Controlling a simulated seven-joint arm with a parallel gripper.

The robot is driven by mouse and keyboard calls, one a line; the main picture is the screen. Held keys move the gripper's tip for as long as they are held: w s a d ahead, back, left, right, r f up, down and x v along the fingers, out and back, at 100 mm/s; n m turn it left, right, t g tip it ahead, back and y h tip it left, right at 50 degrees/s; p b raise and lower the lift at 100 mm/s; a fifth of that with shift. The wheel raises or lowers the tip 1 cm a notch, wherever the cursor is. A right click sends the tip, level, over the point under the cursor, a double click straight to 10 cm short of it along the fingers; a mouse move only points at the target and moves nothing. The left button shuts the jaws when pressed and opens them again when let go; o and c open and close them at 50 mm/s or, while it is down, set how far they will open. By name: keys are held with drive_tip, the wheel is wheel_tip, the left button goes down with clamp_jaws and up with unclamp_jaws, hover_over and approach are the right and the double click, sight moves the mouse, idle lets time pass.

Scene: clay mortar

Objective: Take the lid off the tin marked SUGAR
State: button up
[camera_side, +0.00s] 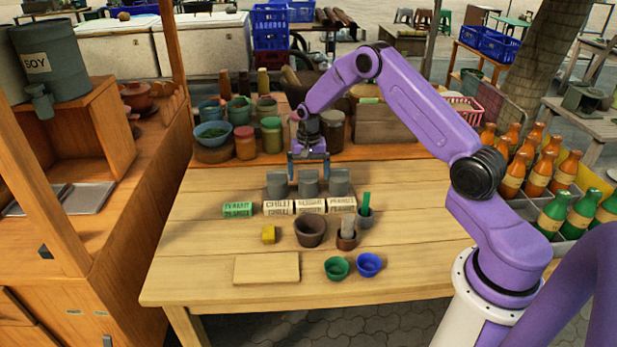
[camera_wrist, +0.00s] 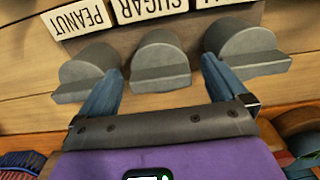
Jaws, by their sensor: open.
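Three grey tins stand in a row behind cream label blocks. The middle tin (camera_side: 309,185) is behind the SUGAR label (camera_side: 310,207), between the CHILI tin (camera_side: 278,185) and the PEANUT tin (camera_side: 339,184). My gripper (camera_side: 309,170) points down just above and behind the row, jaws open and empty. In the wrist view, the SUGAR label (camera_wrist: 153,8) is at the top and its grey tin (camera_wrist: 160,62) appears between my blue fingertips (camera_wrist: 157,75). The fingers look apart from it. I cannot make out where lid and tin meet.
Jars and bowls (camera_side: 243,143) crowd the back left.

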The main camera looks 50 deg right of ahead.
drive_tip(key=c, duration=1.1)
